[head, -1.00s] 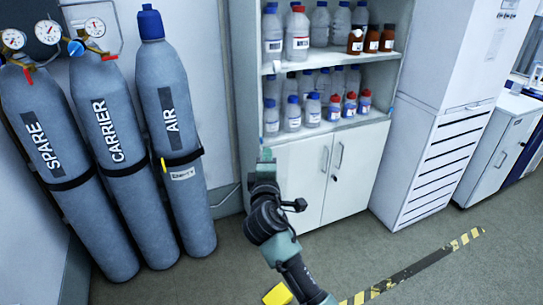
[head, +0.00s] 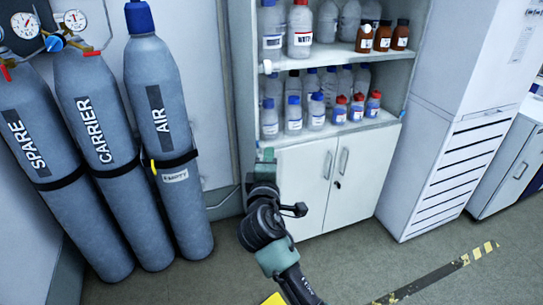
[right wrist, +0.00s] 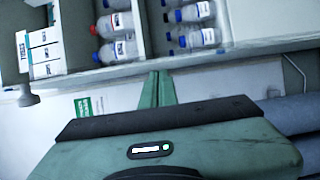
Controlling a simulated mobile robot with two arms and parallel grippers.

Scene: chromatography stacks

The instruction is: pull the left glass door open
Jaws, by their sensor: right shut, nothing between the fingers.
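The tall white cabinet (head: 239,100) has glass-bottle shelves above and two solid white doors (head: 305,185) below. I cannot make out a glass pane or its frame over the shelves. My right gripper (head: 265,155) is shut and empty, in front of the cabinet's left side near the top of the lower doors. Its closed fingers (right wrist: 161,88) point at the shelf edge in the wrist view. My left gripper is not in view.
Strapped gas cylinders (head: 165,130) stand left of the cabinet. Bottles (head: 327,20) fill the shelves. A tall white unit (head: 450,130) with dark slots stands at the right. Striped floor tape (head: 440,275) crosses the clear grey floor in front.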

